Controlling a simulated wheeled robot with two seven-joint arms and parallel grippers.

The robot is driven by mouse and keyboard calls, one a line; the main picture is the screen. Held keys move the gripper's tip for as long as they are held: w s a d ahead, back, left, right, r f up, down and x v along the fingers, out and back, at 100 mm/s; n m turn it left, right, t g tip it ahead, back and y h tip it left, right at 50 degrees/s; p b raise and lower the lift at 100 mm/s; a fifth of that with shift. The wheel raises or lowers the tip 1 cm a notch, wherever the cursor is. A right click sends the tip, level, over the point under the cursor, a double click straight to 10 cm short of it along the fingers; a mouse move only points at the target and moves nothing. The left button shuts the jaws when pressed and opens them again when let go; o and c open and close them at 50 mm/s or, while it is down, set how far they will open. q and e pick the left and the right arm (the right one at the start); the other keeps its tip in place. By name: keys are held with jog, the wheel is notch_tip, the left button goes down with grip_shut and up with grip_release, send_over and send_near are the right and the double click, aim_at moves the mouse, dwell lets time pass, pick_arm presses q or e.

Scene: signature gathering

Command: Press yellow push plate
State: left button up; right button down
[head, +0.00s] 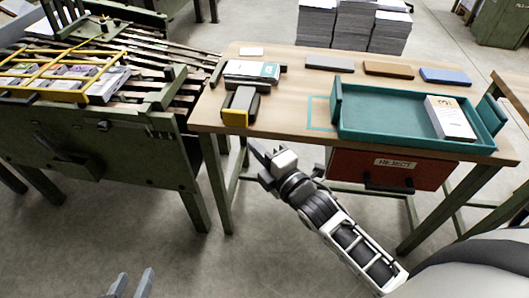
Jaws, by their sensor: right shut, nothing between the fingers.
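The yellow push plate (234,118) is the front face of a dark grey block (243,101) near the left front edge of the wooden table. My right gripper (257,150) comes in from the lower right and is shut and empty. Its tip shows just below and to the right of the yellow plate, by the table's front edge, with a visible gap between them. My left gripper (132,281) is at the bottom edge, its two fingers apart, open and empty, far from the plate.
On the wooden table (285,125) are a teal tray (390,120) with a white booklet (450,118), a stack of booklets (250,72) and several flat blocks. A red reject drawer (340,165) hangs below. A green slatted machine (120,150) stands left.

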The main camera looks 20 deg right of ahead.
jog(key=v, duration=0.2)
jog(key=shift+s, duration=0.25)
dwell(0.6)
